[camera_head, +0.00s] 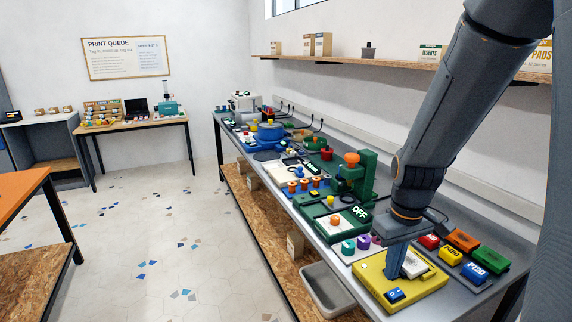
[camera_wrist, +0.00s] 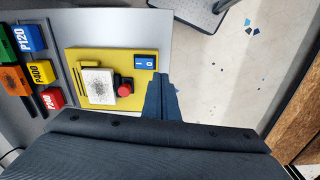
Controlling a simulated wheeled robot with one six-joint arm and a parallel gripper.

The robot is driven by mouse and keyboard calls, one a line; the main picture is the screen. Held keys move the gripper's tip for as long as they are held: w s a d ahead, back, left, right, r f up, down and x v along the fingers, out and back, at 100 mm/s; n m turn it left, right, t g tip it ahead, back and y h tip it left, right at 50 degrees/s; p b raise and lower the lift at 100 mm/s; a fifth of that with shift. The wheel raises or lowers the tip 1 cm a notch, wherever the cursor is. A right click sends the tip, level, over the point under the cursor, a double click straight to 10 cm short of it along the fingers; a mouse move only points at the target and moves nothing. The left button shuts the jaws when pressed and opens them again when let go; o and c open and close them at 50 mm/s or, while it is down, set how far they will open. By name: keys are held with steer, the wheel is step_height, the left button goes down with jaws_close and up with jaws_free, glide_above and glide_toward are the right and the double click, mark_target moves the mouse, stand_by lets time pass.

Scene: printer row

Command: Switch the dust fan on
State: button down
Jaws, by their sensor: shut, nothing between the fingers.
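A yellow unit (camera_head: 428,284) sits at the near end of the bench and also shows in the wrist view (camera_wrist: 75,62). I cannot read a label naming it as the dust fan. A blue rocker switch marked I and O (camera_wrist: 145,62) is on the unit, and it shows near the front corner in the head view (camera_head: 396,295). Which side is pressed is unclear. The unit also has a speckled pale pad (camera_wrist: 98,84) and a red round button (camera_wrist: 124,89). My gripper (camera_head: 392,274) is shut and empty, pointing down just beside the switch; the wrist view shows its fingers (camera_wrist: 160,82). Contact cannot be told.
Labelled sanding blocks, including a blue P120 (camera_head: 474,272), lie right of the unit. A green machine with an OFF label (camera_head: 360,211) and several coloured knobs stand behind it on the crowded bench. A grey bin (camera_head: 328,290) is below. The tiled floor (camera_head: 150,240) is open at left.

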steer(key=s+a+m+t+b, duration=0.1)
steer(key=s+a+m, duration=0.1)
steer(key=s+a, duration=0.4)
steer(key=shift+a+f+m+b, duration=0.25)
steer(key=shift+a+m+b, duration=0.15)
steer(key=shift+a, duration=0.85)
